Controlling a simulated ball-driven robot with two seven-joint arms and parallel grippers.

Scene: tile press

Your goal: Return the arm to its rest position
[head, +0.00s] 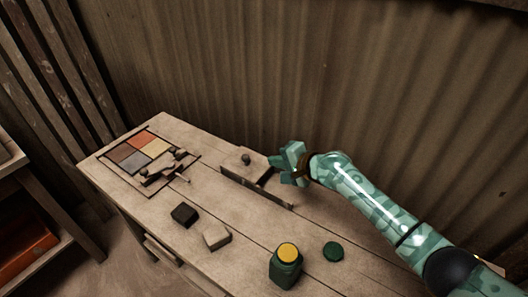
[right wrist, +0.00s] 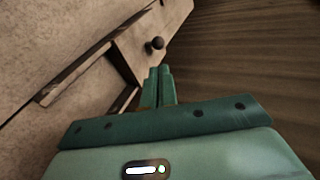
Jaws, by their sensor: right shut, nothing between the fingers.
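My right arm comes in from the right in the head view, with its right gripper (head: 284,172) just right of a small wooden box with a dark knob (head: 246,168) at the back of the table. In the right wrist view the two green fingers (right wrist: 159,85) are together with nothing between them. The box's knob (right wrist: 155,44) shows just beyond the fingertips there. I cannot tell whether the fingers touch the box. My left gripper is not in view.
The wooden table (head: 225,270) holds a tray of coloured tiles (head: 134,145), a dark block (head: 184,215), a pale block (head: 217,236), a green jar with yellow contents (head: 286,265) and a green lid (head: 333,251). A corrugated wall (head: 300,80) stands behind. A shelf is at the left.

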